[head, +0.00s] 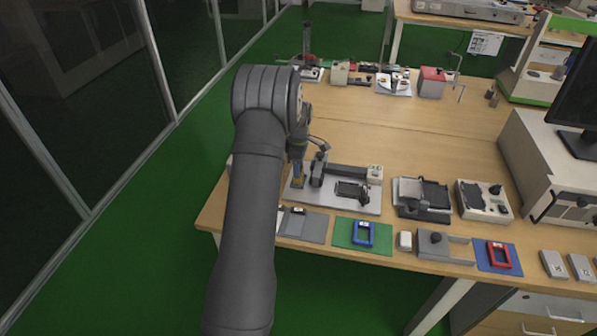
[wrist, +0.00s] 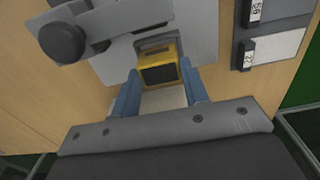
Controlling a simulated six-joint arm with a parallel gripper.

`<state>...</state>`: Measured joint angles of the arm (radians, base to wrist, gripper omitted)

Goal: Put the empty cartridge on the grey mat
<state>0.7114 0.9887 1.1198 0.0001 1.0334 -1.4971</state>
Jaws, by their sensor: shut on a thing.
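A yellow cartridge (wrist: 158,55) with a dark face sits between the blue fingers of my gripper (wrist: 160,88) in the wrist view. My gripper (head: 298,180) is shut on it at the left end of a light grey fixture plate (head: 340,206). The yellow also shows small in the head view; I cannot tell whether the cartridge touches the fixture. The grey mat (head: 313,230) lies in front of the fixture at the table's front edge, partly hidden by my arm. A small labelled block stands at its back edge. The mat also shows at right in the wrist view (wrist: 280,47).
A blue frame (head: 363,234) lies on a green mat (head: 343,234), and a red frame (head: 499,255) on a blue mat (head: 488,263). The fixture has a dark knob (wrist: 62,43). More devices stand to the right.

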